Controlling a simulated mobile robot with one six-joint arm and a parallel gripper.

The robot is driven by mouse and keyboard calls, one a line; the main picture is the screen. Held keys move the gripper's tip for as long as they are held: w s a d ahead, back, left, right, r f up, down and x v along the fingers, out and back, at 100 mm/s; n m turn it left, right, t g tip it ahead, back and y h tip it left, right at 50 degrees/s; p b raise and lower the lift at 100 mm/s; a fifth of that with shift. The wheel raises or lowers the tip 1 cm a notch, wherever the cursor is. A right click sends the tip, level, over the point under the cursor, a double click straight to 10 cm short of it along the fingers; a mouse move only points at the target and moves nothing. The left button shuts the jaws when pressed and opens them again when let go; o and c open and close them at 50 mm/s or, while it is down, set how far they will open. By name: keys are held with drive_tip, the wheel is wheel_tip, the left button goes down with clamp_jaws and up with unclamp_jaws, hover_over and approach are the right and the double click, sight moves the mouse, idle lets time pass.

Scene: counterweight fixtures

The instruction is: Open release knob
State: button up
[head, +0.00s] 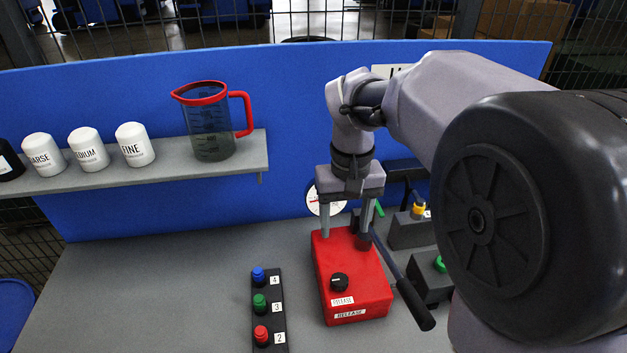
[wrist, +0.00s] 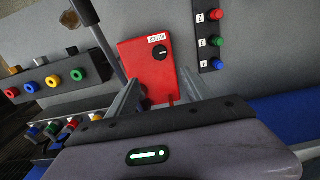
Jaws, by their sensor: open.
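The red release box (head: 372,292) stands on the grey bench, with a "RELEASE" label on its front. The black release knob (head: 339,282) is on its top, near the front; it also shows in the wrist view (wrist: 159,55). My gripper (head: 345,238) points down over the back part of the red box, behind the knob. Its fingers are apart with nothing between them. In the wrist view, my open gripper (wrist: 159,78) has one finger on each side of the red box's near end. The knob is beyond the fingertips. I cannot tell whether the fingers touch the box.
A lever with a black handle (head: 415,305) lies close along the box's right side. A strip of coloured buttons (head: 266,312) stands to its left. A shelf (head: 180,170) above holds a red-rimmed jug (head: 211,130) and white canisters (head: 89,150). The bench's left part is clear.

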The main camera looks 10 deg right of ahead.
drive_tip(key=b, duration=0.3)
approach(340, 281)
wheel_tip(340, 281, down, 9)
drive_tip(key=b, duration=0.4)
drive_tip(key=shift+r, duration=0.1)
drive_tip(key=shift+c, duration=0.5)
clamp_jaws()
drive_tip(key=shift+r, duration=0.1)
